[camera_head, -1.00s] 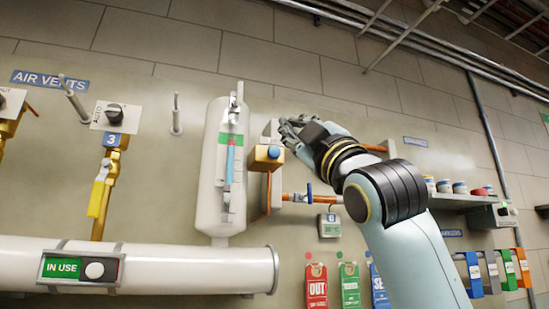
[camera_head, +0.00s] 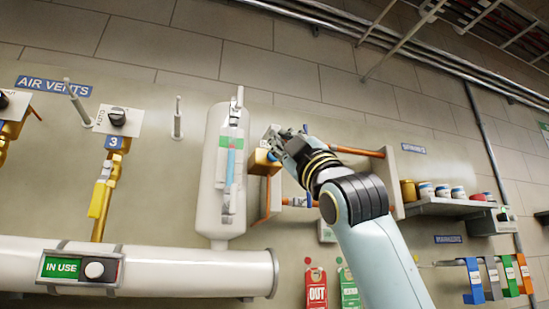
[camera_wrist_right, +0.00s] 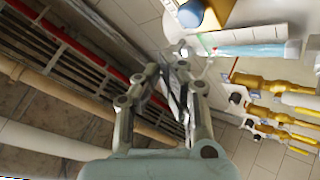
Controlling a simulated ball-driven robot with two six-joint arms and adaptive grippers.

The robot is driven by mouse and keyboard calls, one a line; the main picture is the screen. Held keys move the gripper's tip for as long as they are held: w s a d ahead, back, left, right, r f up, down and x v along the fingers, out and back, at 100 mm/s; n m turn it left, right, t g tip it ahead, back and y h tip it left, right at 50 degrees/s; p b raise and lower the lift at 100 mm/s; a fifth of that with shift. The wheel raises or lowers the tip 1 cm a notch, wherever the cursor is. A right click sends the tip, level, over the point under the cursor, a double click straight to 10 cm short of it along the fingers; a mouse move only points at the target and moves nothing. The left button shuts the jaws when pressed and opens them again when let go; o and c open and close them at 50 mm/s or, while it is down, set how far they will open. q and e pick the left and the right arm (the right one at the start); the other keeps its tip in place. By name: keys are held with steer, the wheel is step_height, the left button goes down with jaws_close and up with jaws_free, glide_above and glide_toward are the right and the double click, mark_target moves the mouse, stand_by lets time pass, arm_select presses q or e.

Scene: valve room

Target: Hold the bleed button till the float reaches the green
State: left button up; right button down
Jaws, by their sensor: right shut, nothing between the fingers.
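The blue bleed button (camera_wrist_right: 190,13) sits on a brass-coloured box (camera_head: 263,163) right of the white vessel (camera_head: 212,205). In the head view my right gripper (camera_head: 273,139) is at the box's upper right and partly covers the button. In the wrist view my right gripper (camera_wrist_right: 180,62) is shut and empty, its fingertips short of the button with a visible gap. The sight gauge (camera_head: 231,165) on the vessel holds a blue column below a green band (camera_head: 231,142). My left gripper is not in view.
Copper pipes run right of the box, behind my right arm. A white pipe (camera_head: 190,270) with an IN USE sign (camera_head: 62,268) crosses low left. Hanging tags (camera_head: 317,287) and a shelf (camera_head: 440,205) with tins are to the right.

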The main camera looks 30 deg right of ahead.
steer(key=shift+w+d, duration=0.2)
steer(key=shift+w, duration=0.6)
steer(key=shift+w+d, duration=0.15)
steer(key=shift+w, duration=0.6)
steer(key=shift+w+r+p, duration=0.1)
steer(key=shift+w+p, duration=0.05)
steer(key=shift+p, duration=0.2)
steer(key=shift+w+d, duration=0.1)
steer(key=shift+w, duration=0.1)
steer(key=shift+w+d, duration=0.1)
steer(key=shift+w, duration=0.4)
stand_by(0.7)
steer(key=shift+s, duration=0.15)
stand_by(1.3)
steer(key=shift+s+a+p, duration=0.2)
steer(key=shift+s+p, duration=0.1)
steer(key=shift+s, duration=0.45)
steer(key=shift+s+a, duration=0.2)
steer(key=shift+s, duration=0.6)
steer(key=shift+s+a, duration=0.15)
steer(key=shift+s, duration=0.7)
steer(key=shift+s+a, duration=0.2)
steer(key=shift+s, duration=0.6)
